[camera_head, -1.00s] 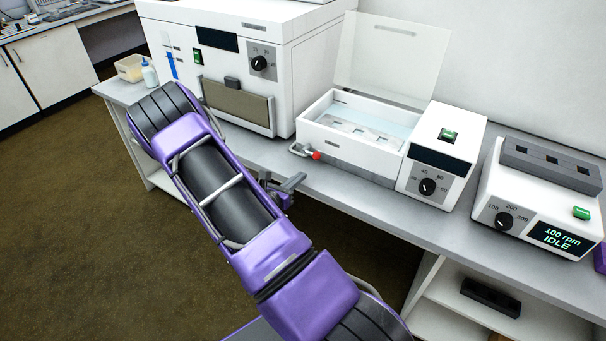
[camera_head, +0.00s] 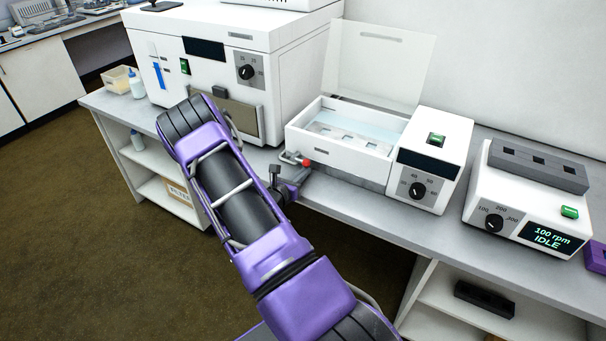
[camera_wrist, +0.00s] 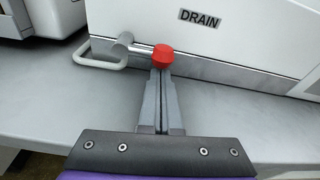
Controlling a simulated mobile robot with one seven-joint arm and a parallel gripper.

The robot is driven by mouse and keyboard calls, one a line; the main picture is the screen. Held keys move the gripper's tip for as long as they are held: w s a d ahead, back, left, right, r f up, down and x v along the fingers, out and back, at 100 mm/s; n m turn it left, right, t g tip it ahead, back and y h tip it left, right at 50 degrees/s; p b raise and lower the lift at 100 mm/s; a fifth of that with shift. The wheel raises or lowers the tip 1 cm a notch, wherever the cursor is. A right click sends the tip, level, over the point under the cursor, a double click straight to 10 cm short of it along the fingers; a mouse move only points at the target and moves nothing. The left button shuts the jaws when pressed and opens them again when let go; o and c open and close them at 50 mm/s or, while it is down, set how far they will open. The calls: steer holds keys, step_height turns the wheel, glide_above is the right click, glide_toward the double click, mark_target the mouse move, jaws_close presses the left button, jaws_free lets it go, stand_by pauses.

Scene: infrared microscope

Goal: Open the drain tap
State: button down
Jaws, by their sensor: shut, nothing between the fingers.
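The drain tap sticks out from the lower left front of the white water bath (camera_head: 335,147). Its red knob (camera_wrist: 163,54) sits on a short metal stem (camera_wrist: 138,48) below the DRAIN label (camera_wrist: 199,19) in the wrist view. The red knob also shows in the head view (camera_head: 306,163). My gripper (camera_wrist: 161,75) is shut and empty. Its fingertips are right at the near underside of the red knob; I cannot tell if they touch it. In the head view my gripper (camera_head: 297,181) is beside the tap, at the bench's front edge.
A pale bent tube (camera_wrist: 95,60) lies left of the tap. The water bath's lid (camera_head: 380,65) is raised. A large white instrument (camera_head: 215,80) stands to the left and a shaker (camera_head: 525,200) to the right. The grey bench (camera_head: 380,212) in front of the bath is clear.

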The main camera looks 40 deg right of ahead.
mark_target(307, 143)
steer(key=shift+s+r+n+p, duration=0.15)
steer(key=shift+r+n+p, duration=0.35)
steer(key=shift+n, duration=0.4)
steer(key=shift+r+n+g, duration=0.4)
steer(key=shift+r+n, duration=0.05)
steer(key=shift+n, duration=0.25)
step_height(307, 143, up, 2)
steer(key=n+h+p, duration=0.1)
steer(key=n+p, duration=0.1)
steer(key=n, duration=0.1)
steer(key=shift+n+g, duration=0.3)
steer(key=shift+g, duration=0.1)
steer(key=r+n, duration=0.1)
steer(key=n, duration=0.1)
steer(key=w+r+n+h+p, duration=0.1)
steer(key=n, duration=0.2)
steer(key=shift+a+r, duration=0.1)
steer(key=shift+a, duration=0.1)
steer(key=n, duration=0.1)
steer(key=w+r+n, duration=0.1)
steer(key=n, duration=0.1)
steer(key=shift+w+a+n+h+p, duration=0.1)
steer(key=shift+a+n+h+p, duration=0.1)
steer(key=shift+n+h+p, duration=0.1)
steer(key=shift+w+r, duration=0.1)
steer(key=shift+w, duration=0.05)
steer(key=shift+w+a, duration=0.1)
steer(key=shift+a, duration=0.1)
